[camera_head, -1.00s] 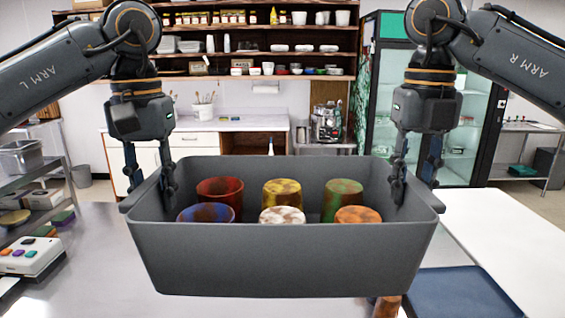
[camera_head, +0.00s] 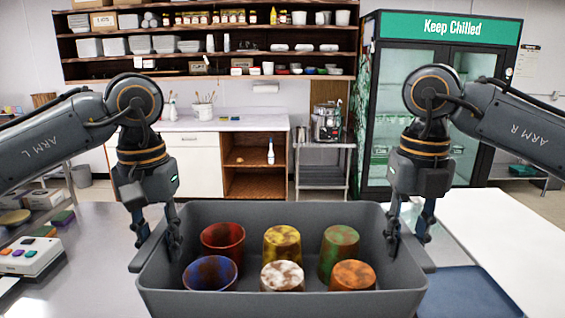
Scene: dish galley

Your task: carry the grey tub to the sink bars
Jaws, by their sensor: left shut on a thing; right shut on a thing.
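The grey tub (camera_head: 290,304) is in the lower middle of the head view, its bottom edge cut off by the frame. Several cups stand in it in two rows: red (camera_head: 222,238), yellow (camera_head: 282,246) and green (camera_head: 338,248) at the back, blue (camera_head: 210,272), white-brown (camera_head: 282,276) and orange (camera_head: 352,275) in front. My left gripper (camera_head: 160,245) is shut on the tub's left side wall. My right gripper (camera_head: 406,238) is shut on its right side wall. I cannot make out the sink bars.
A steel counter (camera_head: 90,225) lies below and left of the tub. A white surface (camera_head: 515,235) and a dark blue tray (camera_head: 465,292) are at the right. A device with coloured buttons (camera_head: 28,258) sits at the left. A green-topped fridge (camera_head: 440,100) stands behind.

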